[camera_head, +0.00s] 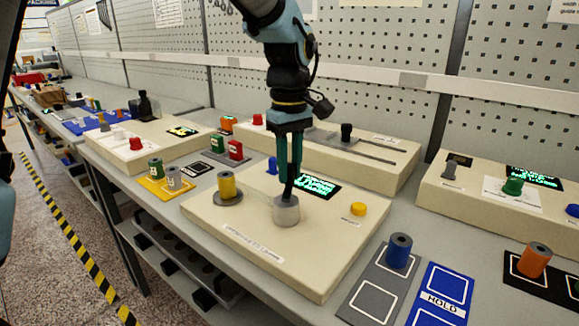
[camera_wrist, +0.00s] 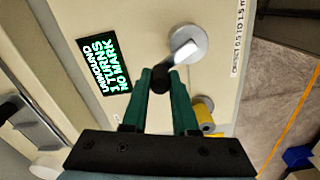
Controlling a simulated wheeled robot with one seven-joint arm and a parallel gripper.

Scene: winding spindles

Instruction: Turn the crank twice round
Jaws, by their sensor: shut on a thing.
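The crank sits on a cream winding box (camera_head: 320,268). It has a round grey hub (camera_head: 286,211) and a short arm ending in a black knob. In the wrist view, the hub (camera_wrist: 187,43) is at the top and the black knob (camera_wrist: 161,80) is between my fingertips. My gripper (camera_head: 291,184) points down from above and is shut on the knob. It also shows in the wrist view (camera_wrist: 162,84). A lit display (camera_head: 316,187) beside the crank shows green text; in the wrist view (camera_wrist: 104,65) it mentions turns and "NO MARK", with the digit unclear.
A yellow spool (camera_head: 228,187) stands left of the crank on the same box. A yellow button (camera_head: 358,209) is to its right and a blue knob (camera_head: 272,165) behind. A blue spool (camera_head: 398,250) stands on a grey mat in front. Other cream boxes stand behind and right.

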